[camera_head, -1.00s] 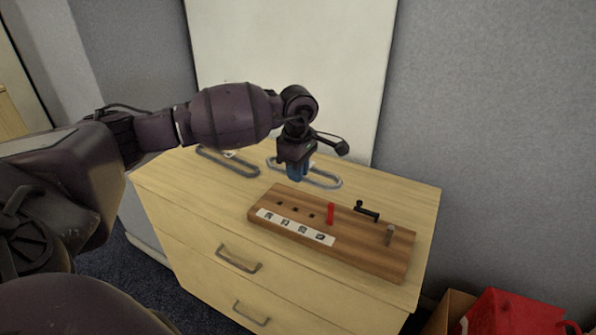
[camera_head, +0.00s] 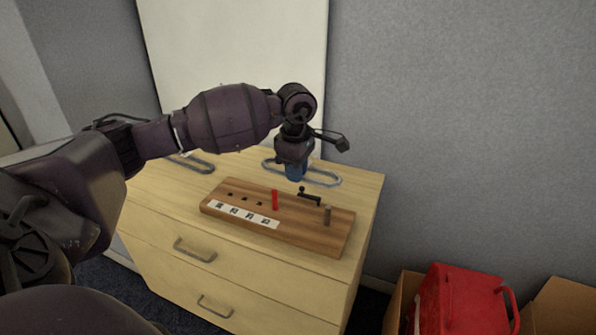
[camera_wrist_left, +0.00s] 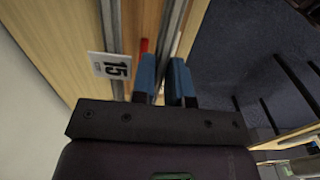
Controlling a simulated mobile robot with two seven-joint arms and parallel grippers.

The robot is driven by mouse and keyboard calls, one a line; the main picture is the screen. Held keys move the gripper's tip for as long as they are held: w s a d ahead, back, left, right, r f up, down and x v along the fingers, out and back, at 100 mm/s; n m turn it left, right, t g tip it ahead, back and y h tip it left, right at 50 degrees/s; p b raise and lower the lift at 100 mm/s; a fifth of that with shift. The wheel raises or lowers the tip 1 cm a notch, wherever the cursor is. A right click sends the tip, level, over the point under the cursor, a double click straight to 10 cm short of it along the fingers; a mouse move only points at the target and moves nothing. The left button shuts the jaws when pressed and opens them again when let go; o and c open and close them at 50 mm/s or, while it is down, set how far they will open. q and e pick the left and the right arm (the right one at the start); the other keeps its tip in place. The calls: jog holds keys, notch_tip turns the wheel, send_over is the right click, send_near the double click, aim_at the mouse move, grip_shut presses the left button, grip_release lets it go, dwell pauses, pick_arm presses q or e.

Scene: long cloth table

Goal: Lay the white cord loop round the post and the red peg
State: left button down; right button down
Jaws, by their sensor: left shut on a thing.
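My left gripper (camera_head: 296,178), with blue fingertips, is shut on the white cord loop (camera_head: 325,180), which looks pale grey. The loop hangs out on both sides of the fingers, behind the board, seemingly above the cabinet top. In the left wrist view, a grey strand (camera_wrist_left: 170,40) runs to the blue fingertips (camera_wrist_left: 164,80). The red peg (camera_head: 275,200) stands upright in the wooden board (camera_head: 300,231), nearer the camera than the gripper. The post (camera_head: 327,215), short and grey-brown, stands near the board's right end. The loop is around neither. My right gripper is out of view.
A black crank-shaped piece (camera_head: 309,196) rises from the board between peg and post. A darker loop (camera_head: 190,164) lies at the cabinet's back left, partly behind my arm. A white panel (camera_head: 240,60) stands behind the cabinet (camera_head: 150,200). A red case (camera_head: 460,300) and boxes are at lower right.

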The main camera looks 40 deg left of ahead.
pick_arm(q)
jog(key=shift+s+a+f, duration=0.1)
jog(key=shift+a+f, duration=0.1)
jog(key=shift+f, duration=0.1)
jog(key=shift+f+b, duration=0.5)
jog(key=shift+f, duration=0.6)
notch_tip(320, 180, down, 3)
jog(key=shift+r+b, duration=0.1)
jog(key=shift+b, duration=0.35)
jog(key=shift+f, duration=0.35)
jog(key=shift+f, duration=0.1)
